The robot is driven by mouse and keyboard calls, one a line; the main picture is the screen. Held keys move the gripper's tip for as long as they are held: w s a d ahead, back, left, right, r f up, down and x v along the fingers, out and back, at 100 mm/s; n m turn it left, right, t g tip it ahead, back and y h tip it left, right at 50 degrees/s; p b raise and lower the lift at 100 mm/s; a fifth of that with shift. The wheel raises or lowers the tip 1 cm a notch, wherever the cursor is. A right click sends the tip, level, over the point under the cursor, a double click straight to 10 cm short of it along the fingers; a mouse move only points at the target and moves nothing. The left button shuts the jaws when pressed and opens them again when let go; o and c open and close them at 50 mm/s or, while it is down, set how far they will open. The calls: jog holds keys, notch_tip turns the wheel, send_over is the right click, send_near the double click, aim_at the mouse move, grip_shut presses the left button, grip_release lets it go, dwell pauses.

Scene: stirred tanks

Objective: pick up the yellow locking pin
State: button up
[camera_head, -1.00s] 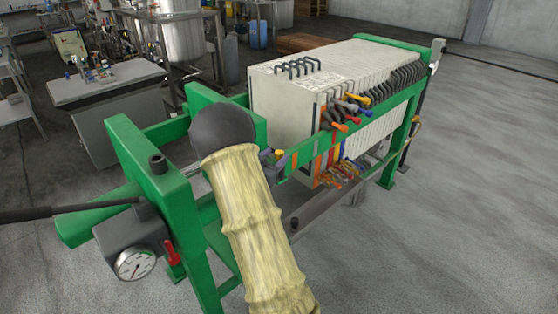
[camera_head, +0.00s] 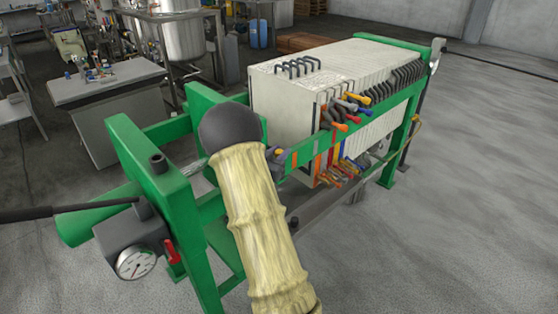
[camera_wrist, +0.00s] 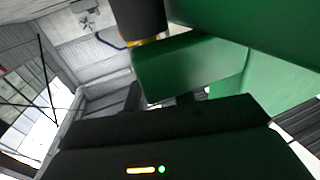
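The yellow locking pin cannot be made out for certain. A small yellowish spot (camera_head: 281,152) shows on the green rail just right of my arm in the head view. In the wrist view a thin strip of yellow (camera_wrist: 150,41) shows under a dark cylinder at the top. My gripper (camera_wrist: 165,135) shows in the wrist view as a black body with a lit orange bar and a green light. Its fingers cannot be made out, so whether it is open or shut does not show. My cream-sleeved arm hides part of the press in the head view.
The green press frame (camera_head: 150,185) stands around my arm, with a pressure gauge (camera_head: 136,263) at front left. The pale plate stack (camera_head: 290,100) with coloured valve handles (camera_head: 345,105) stands behind right. A grey bench (camera_head: 105,85) is at left. The floor right is clear.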

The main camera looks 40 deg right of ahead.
notch_tip(320, 180, up, 10)
jog(key=shift+p, duration=0.4)
dwell(0.3)
dwell(0.4)
